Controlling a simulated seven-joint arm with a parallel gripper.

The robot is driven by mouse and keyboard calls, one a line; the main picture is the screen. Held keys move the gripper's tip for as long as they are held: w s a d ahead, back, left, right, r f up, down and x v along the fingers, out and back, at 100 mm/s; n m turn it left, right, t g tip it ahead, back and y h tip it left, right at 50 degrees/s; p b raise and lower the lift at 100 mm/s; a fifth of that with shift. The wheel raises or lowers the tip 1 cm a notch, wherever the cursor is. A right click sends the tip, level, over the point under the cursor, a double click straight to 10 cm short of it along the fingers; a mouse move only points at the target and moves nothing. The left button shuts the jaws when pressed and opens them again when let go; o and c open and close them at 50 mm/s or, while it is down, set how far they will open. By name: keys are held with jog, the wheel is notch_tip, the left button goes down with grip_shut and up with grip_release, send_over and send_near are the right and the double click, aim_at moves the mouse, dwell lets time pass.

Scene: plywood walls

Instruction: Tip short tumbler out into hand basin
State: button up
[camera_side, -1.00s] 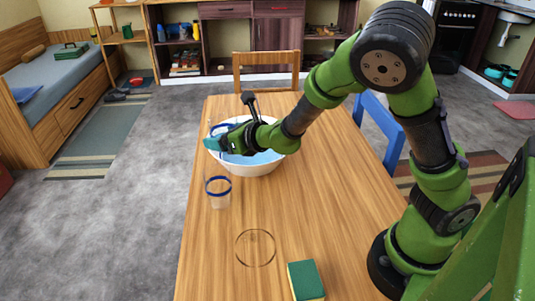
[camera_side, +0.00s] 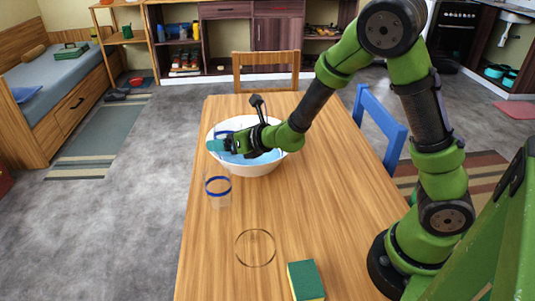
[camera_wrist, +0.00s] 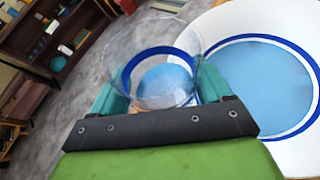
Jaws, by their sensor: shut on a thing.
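My gripper (camera_side: 217,146) is shut on a clear short tumbler with a blue band, above the left part of the hand basin. The tumbler (camera_wrist: 150,38) shows clearly between the teal fingers (camera_wrist: 160,92) in the wrist view. The hand basin (camera_side: 252,171) is a wide white bowl with blue inside. Its white rim, with a blue line, fills the right of the wrist view (camera_wrist: 222,22). Blue also shows through the tumbler; I cannot tell whether it is liquid in it or the basin behind. The tumbler's exact tilt is unclear.
A taller clear glass with a blue band (camera_side: 218,186) stands on the table just in front of the basin. A clear round thing (camera_side: 255,248) and a green-yellow sponge (camera_side: 305,281) lie nearer the front. The table's right middle (camera_side: 320,190) is clear.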

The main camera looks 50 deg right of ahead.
jog(key=d+m+y, duration=0.1)
jog(key=d+f+m+y, duration=0.1)
jog(key=w+d+m, duration=0.1)
jog(key=shift+d+f+g+y, duration=0.1)
jog(key=shift+f+g+y, duration=0.25)
jog(key=shift+g+y, duration=0.05)
jog(key=shift+d+r+m+y, duration=0.2)
jog(key=shift+r+m+y, duration=0.15)
jog(key=shift+m, duration=0.25)
jog(key=shift+f+m+y, duration=0.3)
jog(key=shift+m+y, duration=0.15)
jog(key=shift+m, duration=0.05)
dwell(0.9)
jog(key=shift+r+m+y+b, duration=0.3)
jog(key=shift+r+m+y, duration=0.2)
jog(key=shift+m, duration=0.1)
dwell(0.4)
jog(key=shift+d+f+m+y, duration=0.1)
jog(key=shift+f+m+y, duration=0.3)
jog(key=shift+m, duration=0.1)
dwell(0.9)
jog(key=shift+w+d+r+m+y+b, duration=0.15)
jog(key=shift+d+r+m+y+b, duration=0.1)
jog(key=shift+d+m+b, duration=0.15)
jog(key=shift+w+d+r+m+y+b, duration=0.15)
jog(key=shift+d+m+y+b, duration=0.1)
jog(key=shift+d, duration=0.25)
dwell(0.4)
